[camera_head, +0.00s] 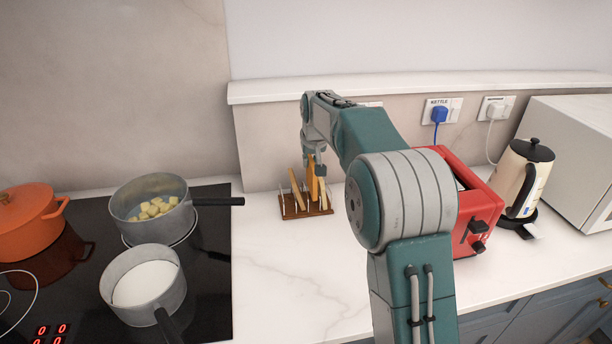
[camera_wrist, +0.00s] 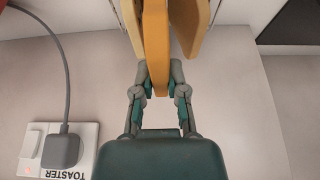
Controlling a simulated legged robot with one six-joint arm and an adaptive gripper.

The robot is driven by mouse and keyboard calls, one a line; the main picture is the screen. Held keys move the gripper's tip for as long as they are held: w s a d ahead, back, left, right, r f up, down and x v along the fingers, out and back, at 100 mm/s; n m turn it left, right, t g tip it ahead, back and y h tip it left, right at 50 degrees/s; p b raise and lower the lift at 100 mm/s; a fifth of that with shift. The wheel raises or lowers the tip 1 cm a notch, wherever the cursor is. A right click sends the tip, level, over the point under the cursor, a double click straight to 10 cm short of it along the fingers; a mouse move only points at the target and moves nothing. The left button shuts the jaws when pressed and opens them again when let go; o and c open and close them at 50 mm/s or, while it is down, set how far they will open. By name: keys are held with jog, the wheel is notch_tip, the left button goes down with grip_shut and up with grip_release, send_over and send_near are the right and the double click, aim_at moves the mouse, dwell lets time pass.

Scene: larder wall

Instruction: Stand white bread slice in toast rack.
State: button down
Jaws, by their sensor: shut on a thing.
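The toast rack (camera_head: 305,211), a brown wooden base with thin upright wires, stands on the counter against the back wall. My gripper (camera_head: 316,165) is above it, pointing down, shut on a bread slice (camera_head: 312,183), which I take to be the white bread slice. In the wrist view my gripper (camera_wrist: 161,88) pinches this slice (camera_wrist: 156,60) by its golden-brown crust edge. The held slice is upright at the rack, among its wires; whether its bottom touches the base is hidden. Another slice (camera_head: 296,189) leans in the rack to its left.
A red toaster (camera_head: 480,205) and kettle (camera_head: 523,178) stand right. The hob at left holds a potato pan (camera_head: 140,229), a milk pan (camera_head: 176,300) and an orange pot (camera_head: 25,230).

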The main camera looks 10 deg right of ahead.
aim_at(310, 175)
jog(key=x, duration=0.7)
jog(key=shift+w+d, duration=0.35)
jog(key=shift+d, duration=0.05)
jog(key=shift+a, duration=0.3)
jog(key=shift+d+f, duration=0.1)
jog(key=shift+d, duration=0.1)
jog(key=c, duration=1)
grip_release()
jog(key=shift+d, duration=0.15)
jog(key=shift+o, duration=0.2)
jog(key=shift+d, duration=0.1)
